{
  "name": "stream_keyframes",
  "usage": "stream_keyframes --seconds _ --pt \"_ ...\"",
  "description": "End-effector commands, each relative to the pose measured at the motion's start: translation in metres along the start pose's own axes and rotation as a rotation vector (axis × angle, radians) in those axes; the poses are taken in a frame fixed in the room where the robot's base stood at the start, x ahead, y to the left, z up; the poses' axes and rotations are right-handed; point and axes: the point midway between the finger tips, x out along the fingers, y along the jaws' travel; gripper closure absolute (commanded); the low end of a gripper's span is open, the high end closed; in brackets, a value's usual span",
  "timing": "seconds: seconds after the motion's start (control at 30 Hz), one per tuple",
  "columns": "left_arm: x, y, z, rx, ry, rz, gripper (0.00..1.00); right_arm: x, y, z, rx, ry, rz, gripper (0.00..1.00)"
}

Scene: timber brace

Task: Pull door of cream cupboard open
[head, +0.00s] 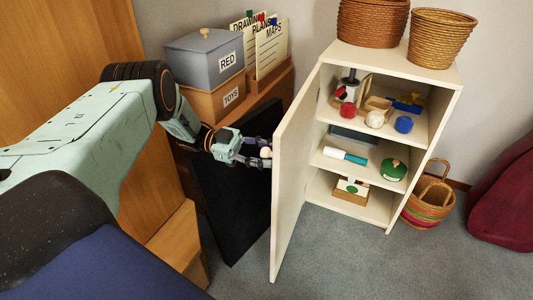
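The cream cupboard (437,80) stands right of the middle in the head view. Its door (296,165) is swung well open to the left, so the shelves show. My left gripper (268,158) is at the outer face of the door, near its middle height. A small pale round knob (265,152) shows at its fingers. The fingertips meet the door edge-on, and I cannot tell whether they are closed on the knob. My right gripper is not in view.
Toys and a green round box (393,170) sit on the cupboard shelves. Baskets (441,36) stand on top, and a striped basket (424,204) is at its right. A black panel (232,190) leans behind my gripper. Grey carpet (345,258) in front is clear.

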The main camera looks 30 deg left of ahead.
Motion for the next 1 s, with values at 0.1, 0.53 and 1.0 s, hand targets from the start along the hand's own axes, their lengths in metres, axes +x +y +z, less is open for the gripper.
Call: stream_keyframes --seconds 0.1,0.53,1.0 --pt "0.0 -0.001 0.0 0.002 0.0 -0.001 0.48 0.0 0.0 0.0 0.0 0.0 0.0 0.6" --pt "-0.01 -0.002 0.0 0.004 -0.001 -0.003 0.46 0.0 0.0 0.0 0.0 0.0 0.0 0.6" --pt "-0.07 -0.001 0.0 0.003 -0.001 -0.001 0.46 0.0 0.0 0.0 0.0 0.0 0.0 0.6"
